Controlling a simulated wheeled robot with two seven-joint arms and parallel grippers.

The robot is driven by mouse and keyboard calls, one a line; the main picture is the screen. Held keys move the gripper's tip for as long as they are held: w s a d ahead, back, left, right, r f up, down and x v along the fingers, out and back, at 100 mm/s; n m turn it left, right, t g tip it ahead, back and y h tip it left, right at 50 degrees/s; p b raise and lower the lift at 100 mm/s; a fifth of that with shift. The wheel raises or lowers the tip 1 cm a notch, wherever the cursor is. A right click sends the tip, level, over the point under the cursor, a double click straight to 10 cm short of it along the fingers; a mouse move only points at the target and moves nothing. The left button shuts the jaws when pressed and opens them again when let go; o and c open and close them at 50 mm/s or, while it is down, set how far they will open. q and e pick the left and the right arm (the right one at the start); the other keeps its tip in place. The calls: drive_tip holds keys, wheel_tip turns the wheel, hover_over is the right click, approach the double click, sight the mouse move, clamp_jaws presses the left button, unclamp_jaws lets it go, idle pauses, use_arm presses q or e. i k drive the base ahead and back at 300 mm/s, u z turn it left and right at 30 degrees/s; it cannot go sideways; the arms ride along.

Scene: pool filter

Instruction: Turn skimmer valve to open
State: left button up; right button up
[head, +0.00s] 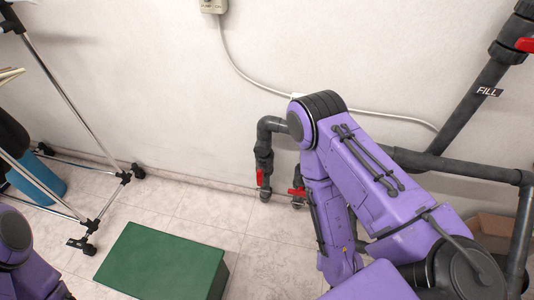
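Two red valve handles sit low on dark grey pipes near the wall. One red handle (259,178) stands upright on the pipe at the left. The other red handle (297,192) lies across its pipe, just left of my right arm. A third red handle (528,45) is at the upper right edge, near a "FILL" label (489,91). No skimmer label can be read, so I cannot tell which valve is the skimmer one. My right arm covers the middle of the piping, and its gripper does not show. My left arm shows only at the lower left corner, without its gripper.
A green box (163,265) stands on the tiled floor (205,208) at the front. A wheeled metal rack (75,110) and a blue container (38,180) are at the left. Grey piping (462,170) and a cardboard box (490,226) are at the right.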

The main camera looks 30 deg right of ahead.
sight(300, 192)
drive_tip(key=z, duration=0.75)
